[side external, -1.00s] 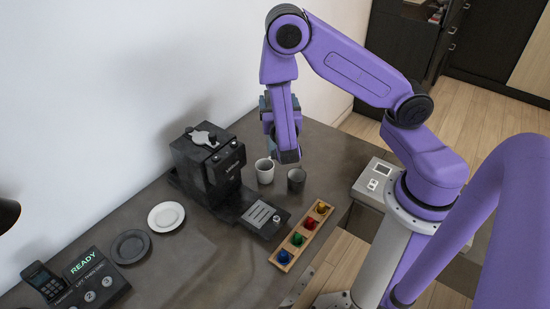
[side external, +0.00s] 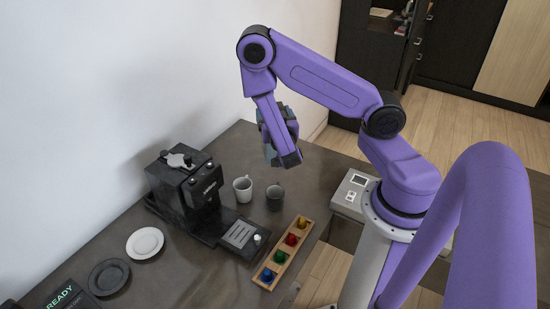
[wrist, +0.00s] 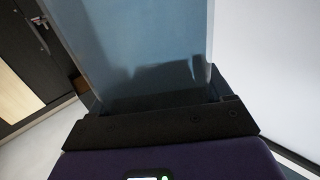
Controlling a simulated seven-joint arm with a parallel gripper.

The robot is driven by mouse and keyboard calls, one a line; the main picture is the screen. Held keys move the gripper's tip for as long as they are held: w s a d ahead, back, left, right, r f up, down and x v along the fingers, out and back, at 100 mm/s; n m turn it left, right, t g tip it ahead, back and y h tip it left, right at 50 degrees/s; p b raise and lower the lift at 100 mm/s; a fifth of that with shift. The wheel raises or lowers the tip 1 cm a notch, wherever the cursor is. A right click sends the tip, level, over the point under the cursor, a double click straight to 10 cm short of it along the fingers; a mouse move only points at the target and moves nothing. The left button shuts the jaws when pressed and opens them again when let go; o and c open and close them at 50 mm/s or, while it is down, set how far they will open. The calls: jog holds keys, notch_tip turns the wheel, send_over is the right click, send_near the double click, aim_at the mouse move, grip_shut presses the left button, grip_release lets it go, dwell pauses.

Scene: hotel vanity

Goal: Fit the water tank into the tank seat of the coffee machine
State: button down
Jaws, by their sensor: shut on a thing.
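The water tank (wrist: 145,50) is a translucent blue-grey box that fills much of the wrist view. My gripper (wrist: 160,122) is shut on it, its dark jaws along the tank's near end. In the side view my gripper (side external: 283,150) is raised above the counter, right of the coffee machine, and mostly hides the tank. The black coffee machine (side external: 185,195) stands against the wall at left, apart from the tank. I cannot clearly make out its tank seat.
A white mug (side external: 242,189) and a dark cup (side external: 275,197) stand right of the machine. A wooden rack (side external: 286,256) holds several coloured capsules. A white plate (side external: 145,243) and a dark plate (side external: 109,277) lie at left. The counter's far corner is clear.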

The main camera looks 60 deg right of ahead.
jog(key=s+d+m+g+h, duration=0.3)
jog(key=s+d+m+g, duration=0.1)
jog(key=s+d+g, duration=0.15)
jog(key=w+d+f, duration=0.7)
jog(key=w+f, duration=0.5)
jog(key=f, duration=0.1)
jog(key=shift+w+d, duration=0.2)
jog(key=shift+d, duration=0.1)
jog(key=shift+f+t, duration=0.15)
jog(key=shift+t, duration=0.1)
grip_release()
